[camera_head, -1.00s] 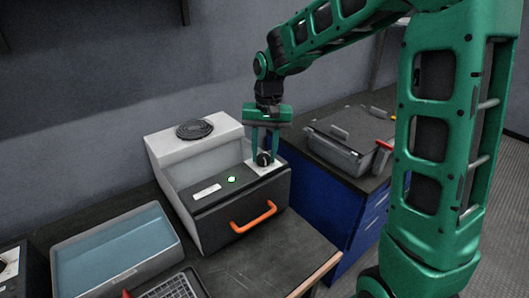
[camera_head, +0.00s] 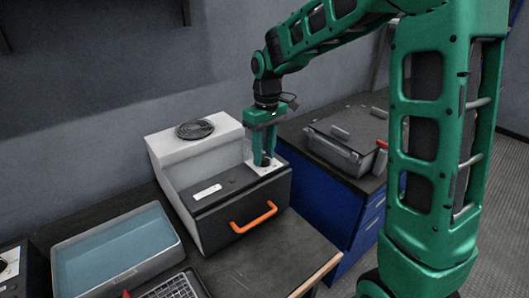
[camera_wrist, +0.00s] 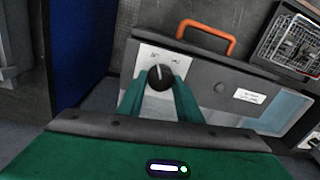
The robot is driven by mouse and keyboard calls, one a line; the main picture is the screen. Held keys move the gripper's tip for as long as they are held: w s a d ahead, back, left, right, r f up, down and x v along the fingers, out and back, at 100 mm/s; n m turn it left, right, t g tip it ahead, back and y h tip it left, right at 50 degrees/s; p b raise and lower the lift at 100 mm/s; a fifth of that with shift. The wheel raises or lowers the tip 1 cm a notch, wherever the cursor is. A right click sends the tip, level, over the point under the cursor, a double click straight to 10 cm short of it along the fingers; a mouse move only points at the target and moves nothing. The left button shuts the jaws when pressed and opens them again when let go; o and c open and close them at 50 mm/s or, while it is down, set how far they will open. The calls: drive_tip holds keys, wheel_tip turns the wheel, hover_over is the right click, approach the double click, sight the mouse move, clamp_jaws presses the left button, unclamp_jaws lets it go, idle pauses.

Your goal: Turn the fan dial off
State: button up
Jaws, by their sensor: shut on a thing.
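The fan dial (camera_wrist: 160,77) is a round black knob with a pale pointer line on a white plate (camera_wrist: 166,58). It sits on the top right of a grey and white box (camera_head: 240,190) with an orange handle. My gripper (camera_wrist: 160,85) points down over the plate, its two green fingers on either side of the dial and shut on it. In the head view my gripper (camera_head: 263,162) hides most of the dial. The small round lamp (camera_wrist: 221,88) on the panel is dark. The round fan grille (camera_head: 195,129) is on the box's back top.
A grey tray with a blue inside (camera_head: 115,250) stands left of the box. A wire rack (camera_head: 172,288) lies in front. A grey case (camera_head: 345,140) sits on the blue cabinet (camera_head: 325,210) at right. The orange handle (camera_head: 253,216) sticks out at the box's front.

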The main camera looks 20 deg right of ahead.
sight(266, 154)
drive_tip(key=shift+w+d+r+n, duration=0.1)
drive_tip(key=shift+w+d+n, duration=0.05)
drive_tip(key=shift+n, duration=0.25)
drive_tip(key=o, duration=1)
drive_tip(key=r, duration=1)
drive_tip(key=shift+w+d+r, duration=0.2)
drive_tip(key=shift+d+r, duration=0.05)
drive_tip(key=shift+r, duration=0.05)
drive_tip(key=s+d+f+m, duration=0.3)
drive_tip(key=s+d+m, duration=0.1)
drive_tip(key=s, duration=0.6)
drive_tip(key=s+d+f+m, duration=0.3)
drive_tip(key=s+d, duration=0.4)
drive_tip(key=s, duration=0.4)
drive_tip(key=s+d+f+m, duration=0.2)
drive_tip(key=s+d+m, duration=0.3)
drive_tip(key=s, duration=0.6)
drive_tip(key=shift+s+d+f+h, duration=0.3)
drive_tip(key=shift+d+f, duration=0.1)
drive_tip(key=shift+d, duration=0.2)
